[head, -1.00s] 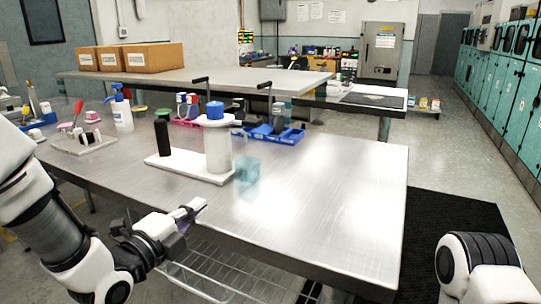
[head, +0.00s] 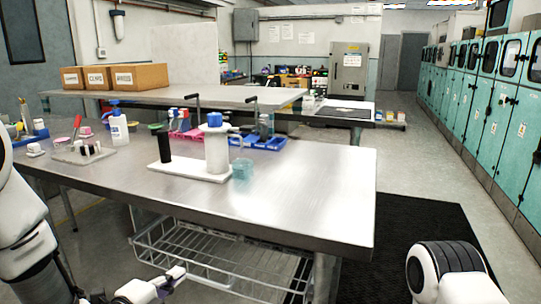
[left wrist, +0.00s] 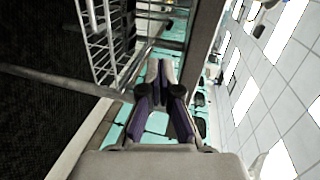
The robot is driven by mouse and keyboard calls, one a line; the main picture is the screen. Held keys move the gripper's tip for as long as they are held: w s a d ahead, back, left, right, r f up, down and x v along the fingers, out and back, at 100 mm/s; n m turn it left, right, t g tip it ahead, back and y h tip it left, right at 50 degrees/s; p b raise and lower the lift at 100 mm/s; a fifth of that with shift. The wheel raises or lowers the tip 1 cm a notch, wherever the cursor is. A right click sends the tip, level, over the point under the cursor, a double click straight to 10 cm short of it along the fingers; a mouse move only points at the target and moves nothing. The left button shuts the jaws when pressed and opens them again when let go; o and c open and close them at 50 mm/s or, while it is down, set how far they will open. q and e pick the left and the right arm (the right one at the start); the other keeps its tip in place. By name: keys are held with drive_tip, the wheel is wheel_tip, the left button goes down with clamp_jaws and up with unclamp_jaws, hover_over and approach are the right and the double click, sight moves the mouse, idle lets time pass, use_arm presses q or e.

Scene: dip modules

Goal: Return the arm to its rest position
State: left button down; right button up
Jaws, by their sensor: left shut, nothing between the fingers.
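My left arm comes in at the lower left of the head view. Its gripper (head: 170,280) is low, in front of the steel table (head: 290,205) and below its top. In the left wrist view the two fingers (left wrist: 163,85) are together with nothing between them. My right arm shows only as a rounded white and black link at the lower right of the head view; its gripper is out of the picture.
A wire basket (head: 215,262) hangs under the table near my left gripper. On the table stand a white dispenser on a base (head: 217,150), a clear teal cup (head: 242,168), a pump bottle (head: 119,128) and blue bins (head: 262,142). A black mat (head: 420,235) lies on the floor at right.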

use_arm(q)
drive_tip(key=s+f+n+g+y, duration=0.1)
drive_tip(key=s+f+g, duration=0.25)
drive_tip(key=f, duration=0.95)
drive_tip(key=s+a+f+n+g+y, duration=0.2)
drive_tip(key=s+f+n+g, duration=0.3)
drive_tip(key=s+f, duration=0.55)
drive_tip(key=s+a+f+n+g+y, duration=0.2)
drive_tip(key=s+f+n+g, duration=0.3)
drive_tip(key=s+f, duration=0.55)
drive_tip(key=s+a+n+g+p, duration=0.15)
drive_tip(key=s+n, duration=0.35)
drive_tip(key=n, duration=0.6)
wheel_tip(320, 180, up, 15)
drive_tip(key=p, duration=1.4)
drive_tip(key=shift+w+a+y, duration=0.15)
drive_tip(key=shift+y, duration=0.15)
